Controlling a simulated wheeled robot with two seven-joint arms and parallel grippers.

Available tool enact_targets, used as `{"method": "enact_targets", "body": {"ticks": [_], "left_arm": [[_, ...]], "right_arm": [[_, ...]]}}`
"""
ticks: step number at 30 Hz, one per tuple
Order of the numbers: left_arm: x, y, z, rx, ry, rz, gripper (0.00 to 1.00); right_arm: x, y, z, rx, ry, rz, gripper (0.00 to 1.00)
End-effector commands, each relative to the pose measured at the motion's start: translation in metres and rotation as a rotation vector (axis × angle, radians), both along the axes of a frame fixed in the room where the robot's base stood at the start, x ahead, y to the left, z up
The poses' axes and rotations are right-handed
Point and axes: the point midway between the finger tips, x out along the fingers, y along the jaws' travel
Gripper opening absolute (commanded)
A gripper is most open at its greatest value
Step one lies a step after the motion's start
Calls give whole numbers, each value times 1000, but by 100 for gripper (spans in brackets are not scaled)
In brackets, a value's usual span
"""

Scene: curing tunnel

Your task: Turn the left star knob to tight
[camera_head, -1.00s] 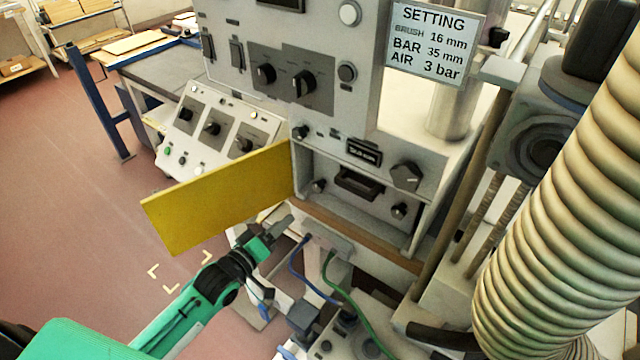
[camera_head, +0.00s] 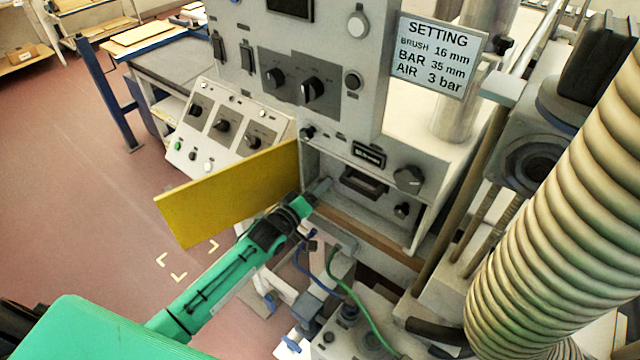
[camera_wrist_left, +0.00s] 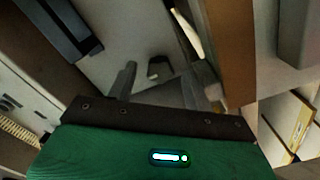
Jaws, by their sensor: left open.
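The open compartment (camera_head: 352,205) of the grey machine holds a panel with a dark pull handle (camera_head: 362,184) in the middle. The right star knob (camera_head: 402,210) shows at its right. My left gripper (camera_head: 322,187) reaches in at the left end of the panel and hides the left star knob in the head view. In the left wrist view my open fingers (camera_wrist_left: 163,82) point at the panel. A small dark knob (camera_wrist_left: 158,68), seemingly the left star knob, shows between and beyond the fingertips. I cannot tell whether they touch it. My right gripper is not in view.
The yellow door (camera_head: 228,194) stands open at the left, close above my left arm. A wooden strip (camera_head: 370,237) runs below the compartment. Blue and green cables (camera_head: 345,290) hang beneath. A ribbed hose (camera_head: 550,215) fills the right side.

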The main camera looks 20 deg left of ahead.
Motion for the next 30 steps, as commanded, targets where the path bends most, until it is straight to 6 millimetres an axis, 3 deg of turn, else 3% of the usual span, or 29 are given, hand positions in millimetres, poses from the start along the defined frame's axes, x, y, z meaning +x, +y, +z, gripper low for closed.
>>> {"method": "enact_targets", "body": {"ticks": [6,14,21,30], "left_arm": [[11,-4,0,2,-1,0,51],[12,-4,0,2,0,-1,51],[11,-4,0,2,0,-1,7],[11,-4,0,32,-11,-1,7]], "right_arm": [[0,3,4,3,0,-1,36],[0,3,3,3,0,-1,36],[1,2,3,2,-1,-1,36],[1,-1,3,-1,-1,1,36]]}}
